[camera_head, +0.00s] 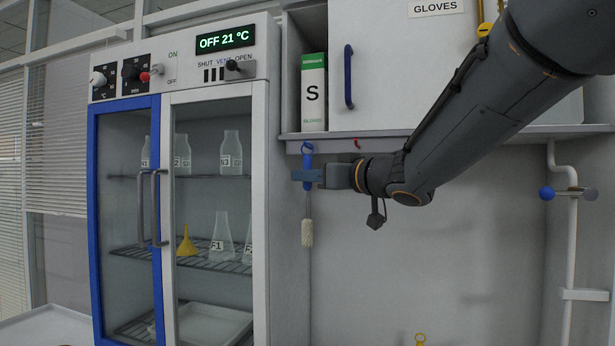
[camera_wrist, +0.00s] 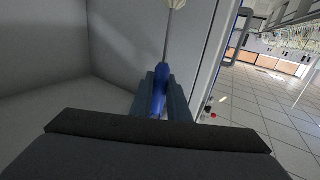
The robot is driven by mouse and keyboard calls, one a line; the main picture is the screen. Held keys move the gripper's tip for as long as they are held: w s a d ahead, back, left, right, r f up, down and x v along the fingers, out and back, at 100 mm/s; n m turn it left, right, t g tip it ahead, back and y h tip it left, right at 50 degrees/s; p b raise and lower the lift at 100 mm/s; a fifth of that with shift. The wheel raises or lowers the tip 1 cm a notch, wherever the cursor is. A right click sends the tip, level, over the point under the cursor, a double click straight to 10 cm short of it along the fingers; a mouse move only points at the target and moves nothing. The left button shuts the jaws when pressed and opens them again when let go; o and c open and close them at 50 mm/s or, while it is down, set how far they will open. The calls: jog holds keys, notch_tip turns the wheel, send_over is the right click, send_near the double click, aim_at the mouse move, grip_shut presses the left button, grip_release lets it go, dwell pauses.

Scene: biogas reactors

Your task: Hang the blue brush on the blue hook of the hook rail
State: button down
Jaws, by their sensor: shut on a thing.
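The blue brush (camera_head: 307,232) hangs upright in my gripper (camera_head: 302,175), with its blue loop at the top and its pale bristles pointing down. My gripper is shut on the blue handle, which also shows between the jaws in the wrist view (camera_wrist: 159,90). The loop is just below the left end of the long ledge under the wall cabinet. A small red hook (camera_head: 357,143) hangs under this ledge, right of the brush. I cannot make out the blue hook; it may be hidden behind the loop or the arm.
A glass-door cabinet (camera_head: 262,140) with flasks stands close left of the brush. A pipe with a blue valve knob (camera_head: 546,193) is at right. A yellow ring (camera_head: 420,338) shows at the bottom edge.

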jog(key=c, duration=1.6)
grip_release()
jog(key=shift+s+d, duration=0.1)
jog(key=b+v, duration=0.2)
jog(key=v, duration=0.6)
jog(key=w+d+f+m+g+h+b, duration=0.15)
jog(key=d+f+m+h, duration=0.35)
jog(key=f, duration=1)
jog(key=w+d+f+m+h+b, duration=0.2)
jog(key=d+f+h, duration=0.45)
jog(key=f, duration=0.75)
jog(key=s+f+g, duration=0.3)
jog(key=s+f, duration=0.4)
jog(key=f, duration=0.1)
jog(key=s+f+g+b, duration=0.1)
jog(key=s+f+g, duration=0.3)
jog(key=s+f, duration=0.3)
jog(key=s+f+m+g, duration=0.1)
jog(key=s+f+g, duration=0.3)
jog(key=s+f, duration=0.4)
jog(key=shift+s+a+f+b, duration=0.15)
jog(key=shift+f+b, duration=0.25)
jog(key=shift+f, duration=0.45)
